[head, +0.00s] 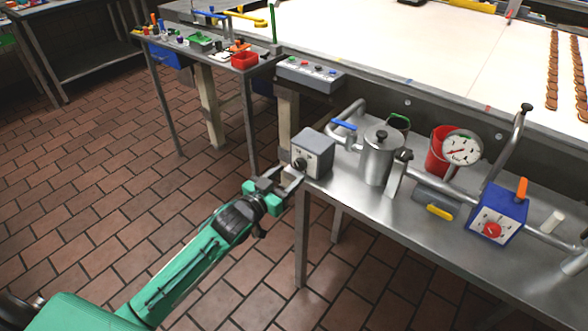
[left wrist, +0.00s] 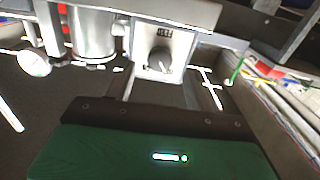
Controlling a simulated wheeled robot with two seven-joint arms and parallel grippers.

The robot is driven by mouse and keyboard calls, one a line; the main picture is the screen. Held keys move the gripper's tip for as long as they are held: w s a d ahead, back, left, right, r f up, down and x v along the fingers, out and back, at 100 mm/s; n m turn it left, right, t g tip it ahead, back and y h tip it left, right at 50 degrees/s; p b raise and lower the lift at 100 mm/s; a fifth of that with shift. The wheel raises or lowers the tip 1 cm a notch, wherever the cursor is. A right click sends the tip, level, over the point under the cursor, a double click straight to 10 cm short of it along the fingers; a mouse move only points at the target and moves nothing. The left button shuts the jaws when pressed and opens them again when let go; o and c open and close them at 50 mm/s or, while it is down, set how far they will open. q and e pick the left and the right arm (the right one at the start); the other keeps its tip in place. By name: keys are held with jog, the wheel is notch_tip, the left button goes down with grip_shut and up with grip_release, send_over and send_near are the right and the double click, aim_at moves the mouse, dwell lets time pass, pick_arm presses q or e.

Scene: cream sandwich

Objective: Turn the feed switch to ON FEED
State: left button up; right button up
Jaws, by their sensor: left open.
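The feed switch is a grey box (head: 316,152) with a dark round knob (head: 299,164) on its pale front face. It stands at the left end of the steel table. In the left wrist view the box's face shows a FEED label (left wrist: 165,33) above the knob (left wrist: 160,61). The knob's marked position is too small to read. My left gripper (head: 288,179) is open and empty, just in front of the switch face. In the left wrist view its fingers (left wrist: 160,88) lie either side of the knob in the picture, apart from it. My right gripper is not in view.
On the steel table (head: 345,207), a metal canister (head: 381,156), a red bucket (head: 438,152), a round gauge (head: 462,148) and a blue box with a red knob (head: 496,214) stand right of the switch, among pipes. A grey button panel (head: 310,75) is behind. The tiled floor (head: 90,200) at left is clear.

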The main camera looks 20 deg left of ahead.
aim_at(298, 166)
pick_arm(q)
jog(key=shift+x, duration=1.8)
jog(key=c, duration=1)
